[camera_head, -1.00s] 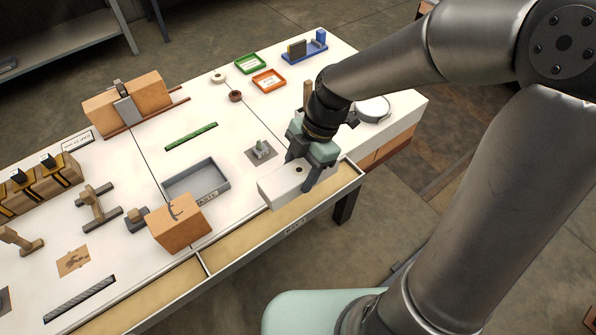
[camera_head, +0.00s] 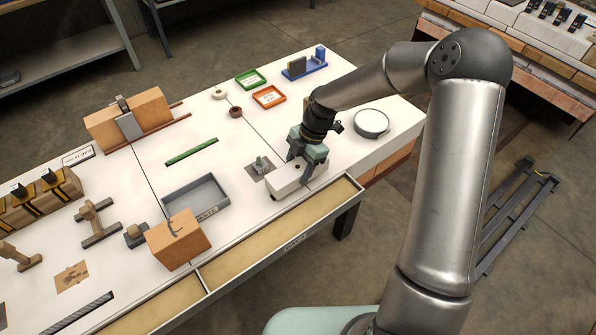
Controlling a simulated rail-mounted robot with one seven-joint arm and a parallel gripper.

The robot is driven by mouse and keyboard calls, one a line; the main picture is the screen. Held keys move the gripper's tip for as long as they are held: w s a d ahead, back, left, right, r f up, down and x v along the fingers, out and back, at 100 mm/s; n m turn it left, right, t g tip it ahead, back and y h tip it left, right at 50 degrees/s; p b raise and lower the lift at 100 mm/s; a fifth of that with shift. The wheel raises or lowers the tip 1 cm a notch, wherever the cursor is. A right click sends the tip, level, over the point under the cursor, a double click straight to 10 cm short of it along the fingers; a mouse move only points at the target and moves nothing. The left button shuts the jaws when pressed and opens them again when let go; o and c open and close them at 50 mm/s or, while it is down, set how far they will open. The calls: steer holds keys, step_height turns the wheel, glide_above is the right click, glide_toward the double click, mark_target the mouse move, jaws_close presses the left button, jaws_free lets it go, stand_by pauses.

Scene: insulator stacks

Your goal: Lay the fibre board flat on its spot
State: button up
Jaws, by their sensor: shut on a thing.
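My gripper (camera_head: 300,170) is shut on a pale, thick board (camera_head: 284,187) with a dark hole in its top, which I take to be the fibre board. The board lies level, close to the table's front edge and just right of a small grey square patch (camera_head: 251,163) with a greenish stud. I cannot tell whether the board touches the table top. My fingers hide part of its right end. No spot marked for the board can be made out for sure.
The white table (camera_head: 205,95) has a grey tray (camera_head: 196,193) and an orange-brown block (camera_head: 180,241) left of the board. A shallow front trough (camera_head: 270,238) runs along the edge. A round white dish (camera_head: 371,123) stands right of my gripper. Green and orange trays (camera_head: 268,97) lie behind.

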steer(key=shift+f, duration=1)
steer(key=shift+f, duration=0.1)
steer(key=o, duration=1.1)
steer(key=shift+c, duration=0.2)
steer(key=b+v, duration=0.1)
steer(key=v, duration=1.1)
steer(key=shift+s, duration=0.1)
steer(key=s+d+r+m+t+h, duration=0.1)
steer(key=s+d+r+m, duration=0.1)
steer(key=s+m, duration=0.6)
steer(key=s+d+r+m+t+h, duration=0.1)
steer(key=s+d+m, duration=0.3)
steer(key=s+m, duration=0.4)
steer(key=s+d+r+m+t+h, duration=0.1)
steer(key=s+d+r+m, duration=0.2)
steer(key=s+m, duration=0.5)
steer(key=shift+s+d+r+m, duration=0.3)
steer(key=shift+s+m, duration=0.1)
steer(key=shift+s, duration=0.8)
